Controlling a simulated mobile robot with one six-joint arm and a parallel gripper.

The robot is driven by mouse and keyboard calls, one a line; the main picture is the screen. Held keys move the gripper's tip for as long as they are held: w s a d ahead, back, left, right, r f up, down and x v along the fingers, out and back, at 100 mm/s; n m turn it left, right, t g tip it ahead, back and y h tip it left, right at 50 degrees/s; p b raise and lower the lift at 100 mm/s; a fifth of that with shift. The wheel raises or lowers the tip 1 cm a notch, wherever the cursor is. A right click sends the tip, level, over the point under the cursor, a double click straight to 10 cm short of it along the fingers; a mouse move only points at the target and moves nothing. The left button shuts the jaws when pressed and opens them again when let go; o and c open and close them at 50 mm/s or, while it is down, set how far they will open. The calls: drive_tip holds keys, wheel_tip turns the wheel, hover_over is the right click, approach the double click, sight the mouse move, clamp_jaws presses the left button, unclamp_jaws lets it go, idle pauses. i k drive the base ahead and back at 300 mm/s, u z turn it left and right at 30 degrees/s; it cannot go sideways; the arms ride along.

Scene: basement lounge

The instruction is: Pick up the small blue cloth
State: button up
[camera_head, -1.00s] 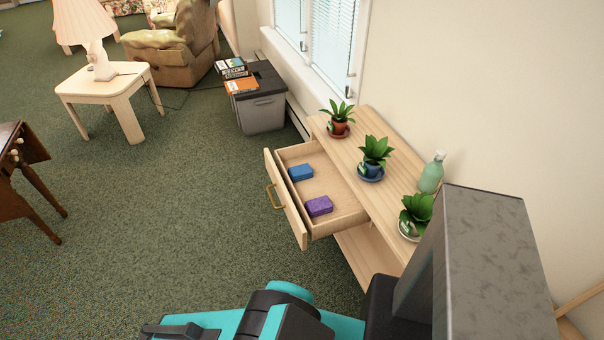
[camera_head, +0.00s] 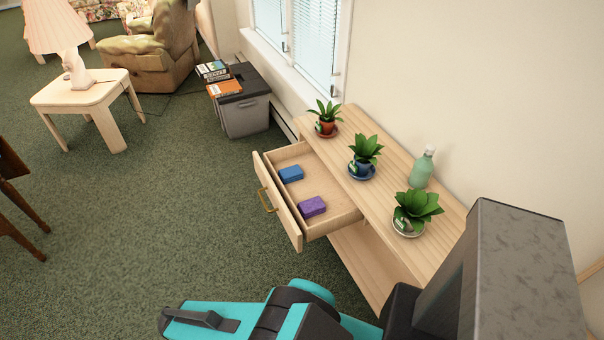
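The small blue cloth (camera_head: 291,174) is a folded block lying in the open drawer (camera_head: 332,195) of a light wooden console. It lies toward the drawer's far left part. A purple folded cloth (camera_head: 312,207) lies nearer in the same drawer, apart from the blue one. My teal and black arm is at the bottom of the view, apart from the drawer. My gripper's fingertips do not show.
The console top (camera_head: 385,170) bears three potted plants, the middle one in a blue pot (camera_head: 362,168), and a green bottle (camera_head: 423,168). A grey bin (camera_head: 245,115) with boxes stands beyond. Green carpet (camera_head: 190,210) is clear left of the drawer.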

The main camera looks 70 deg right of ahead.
sight(293, 172)
drive_tip(key=z, duration=0.25)
drive_tip(key=i, duration=0.75)
drive_tip(key=z, duration=0.5)
